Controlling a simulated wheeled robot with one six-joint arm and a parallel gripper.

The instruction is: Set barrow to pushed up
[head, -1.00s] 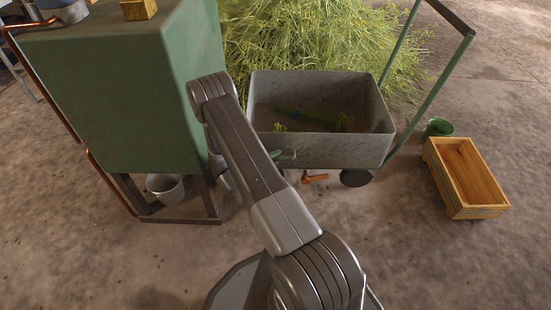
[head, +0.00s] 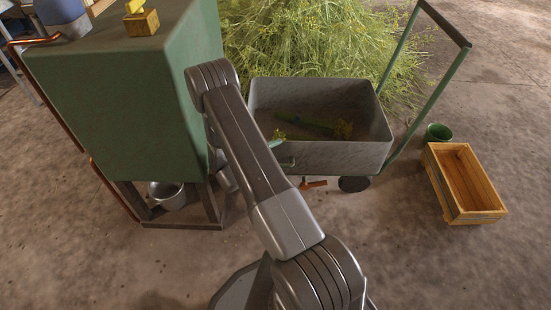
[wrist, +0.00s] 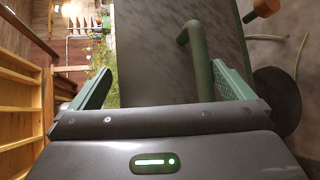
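The barrow (head: 345,155) is a grey metal tub with a tall green push handle (head: 437,85) at its right end. It stands in front of the herb heap, to the right of the green still. My gripper (wrist: 160,70) is open, its two green fingers spread. In the wrist view the barrow's dark grey side (wrist: 150,35) fills the space ahead of the fingers. A bent green bar (wrist: 195,55) on that side lies between the fingers, close to the right one. I cannot tell whether they touch. In the head view my arm hides most of the gripper.
The green still (head: 125,100) stands close on the left, with a metal bucket (head: 167,194) beneath it. A wooden crate (head: 436,180) and a green bucket (head: 438,133) stand to the right. The herb heap (head: 305,45) lies behind the barrow. The floor in front is open.

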